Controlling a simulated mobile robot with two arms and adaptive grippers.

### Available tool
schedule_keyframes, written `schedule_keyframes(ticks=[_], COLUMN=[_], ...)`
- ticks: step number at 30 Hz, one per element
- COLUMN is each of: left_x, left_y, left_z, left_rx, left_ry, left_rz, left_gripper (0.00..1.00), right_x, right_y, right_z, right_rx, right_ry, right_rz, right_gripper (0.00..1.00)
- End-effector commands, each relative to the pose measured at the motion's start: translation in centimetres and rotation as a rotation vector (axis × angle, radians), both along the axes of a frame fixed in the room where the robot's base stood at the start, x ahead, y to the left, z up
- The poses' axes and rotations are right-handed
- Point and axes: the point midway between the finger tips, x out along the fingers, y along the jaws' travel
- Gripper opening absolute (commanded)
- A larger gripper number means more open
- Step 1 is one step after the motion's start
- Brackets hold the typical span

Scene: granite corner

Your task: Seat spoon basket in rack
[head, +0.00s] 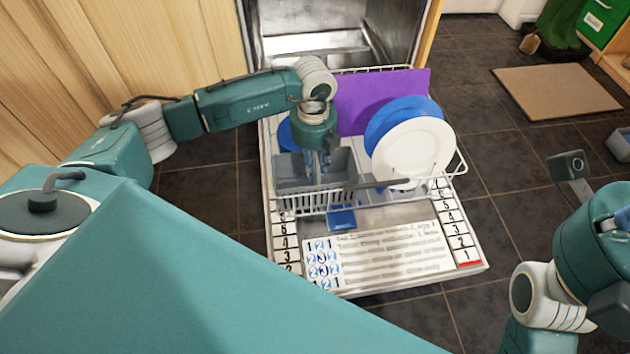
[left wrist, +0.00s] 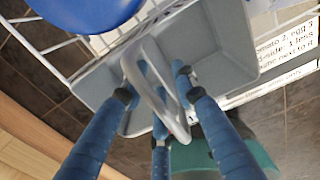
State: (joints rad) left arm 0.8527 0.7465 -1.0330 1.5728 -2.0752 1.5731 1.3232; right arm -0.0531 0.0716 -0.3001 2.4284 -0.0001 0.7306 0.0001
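The grey spoon basket (head: 341,178) with open compartments is at the front left of the white wire rack (head: 459,170), behind its front wires. Its underside is hidden, so I cannot tell whether it rests on the rack floor. My left gripper (head: 318,160) reaches down into it from above. In the left wrist view, the blue fingers (left wrist: 156,82) close around the looped handle of the basket (left wrist: 222,45), and the basket looks empty. My right gripper (head: 622,218) is only partly in view at the right edge, away from the rack; its fingers cannot be read.
A white plate (head: 415,150), a blue plate (head: 388,115) and a purple board (head: 360,98) stand in the rack. A blue dish (head: 285,135) is behind the basket. The open dishwasher door (head: 380,258) carries printed labels. Wooden panels (head: 120,45) border the left.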

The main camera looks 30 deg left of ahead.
Motion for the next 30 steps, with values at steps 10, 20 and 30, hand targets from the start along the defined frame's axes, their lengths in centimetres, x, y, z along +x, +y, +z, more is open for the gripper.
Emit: schedule_keyframes(ticks=[10, 20, 30], left_x=[0.0, 0.0, 0.0], left_y=[0.0, 0.0, 0.0], left_z=[0.0, 0.2, 4.1], left_rx=[0.001, 0.000, 0.000], left_ry=[0.001, 0.000, -0.001], left_rz=[0.000, 0.000, 0.000], left_gripper=[0.00, 0.00, 0.00], right_x=[0.0, 0.0, 0.4], right_y=[0.0, 0.0, -0.2], right_z=[0.0, 0.1, -0.6], right_rx=[0.000, 0.000, 0.003], right_ry=[-0.001, -0.001, 0.060], right_rz=[0.000, 0.000, 0.002], right_gripper=[0.00, 0.00, 0.00])
